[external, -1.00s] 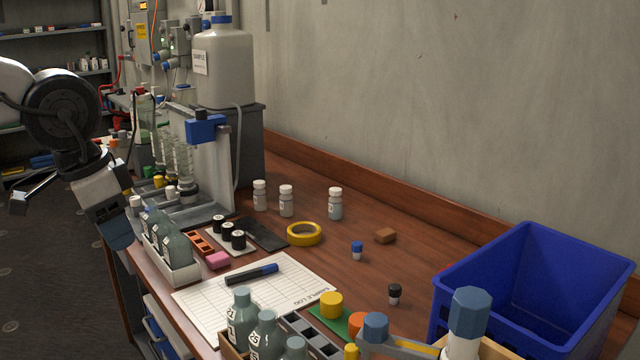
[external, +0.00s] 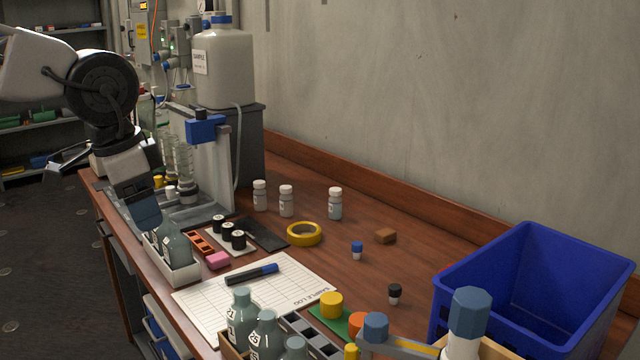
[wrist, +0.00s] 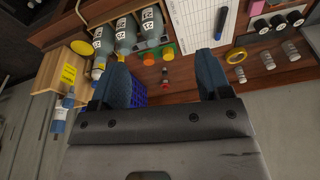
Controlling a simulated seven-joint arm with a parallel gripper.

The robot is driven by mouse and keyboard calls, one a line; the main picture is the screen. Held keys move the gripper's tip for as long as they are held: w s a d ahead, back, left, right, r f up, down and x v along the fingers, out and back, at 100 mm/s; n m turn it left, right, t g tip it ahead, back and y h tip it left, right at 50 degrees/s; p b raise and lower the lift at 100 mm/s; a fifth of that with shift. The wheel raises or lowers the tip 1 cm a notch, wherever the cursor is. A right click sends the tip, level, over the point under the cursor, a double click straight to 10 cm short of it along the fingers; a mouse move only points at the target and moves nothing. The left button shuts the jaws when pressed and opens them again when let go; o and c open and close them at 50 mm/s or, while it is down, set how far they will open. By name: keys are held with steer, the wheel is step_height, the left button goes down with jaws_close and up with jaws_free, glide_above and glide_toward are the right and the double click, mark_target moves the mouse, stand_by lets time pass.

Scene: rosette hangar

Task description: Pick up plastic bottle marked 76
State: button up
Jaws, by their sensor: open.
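Grey-green bottles with white labels stand in a wooden crate at the front of the bench; one bottle (external: 241,318) stands beside another (external: 264,335). They also show at the top left of the wrist view (wrist: 125,32). More grey-green bottles (external: 176,246) stand in a white tray (external: 183,274) at the bench's left edge. I cannot make out 76 on any label. My gripper (external: 146,216) is over the rear of the white tray, pointing down, and hides part of its bottles. In the wrist view my gripper (wrist: 164,58) is open with nothing held between its fingers.
A blue bin (external: 487,263) stands at the right. Three small white-capped bottles (external: 286,201), yellow tape (external: 304,234) and a sample log sheet (external: 208,307) lie around the bench middle. A grey stand (external: 213,165) rises close to the right of my gripper.

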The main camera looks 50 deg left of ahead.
steer(key=w+a+r+m, duration=0.1)
steer(key=w+a+m, duration=0.15)
steer(key=w, duration=0.45)
steer(key=w+a+r+m, duration=0.1)
steer(key=w+a+m, duration=0.15)
steer(key=w, duration=0.55)
steer(key=m+g, duration=0.2)
steer(key=m, duration=1)
glide_above(286, 187)
step_height(286, 187, down, 19)
steer(key=shift+f, duration=0.1)
steer(key=shift+a+f, duration=0.15)
steer(key=shift+f, duration=1.3)
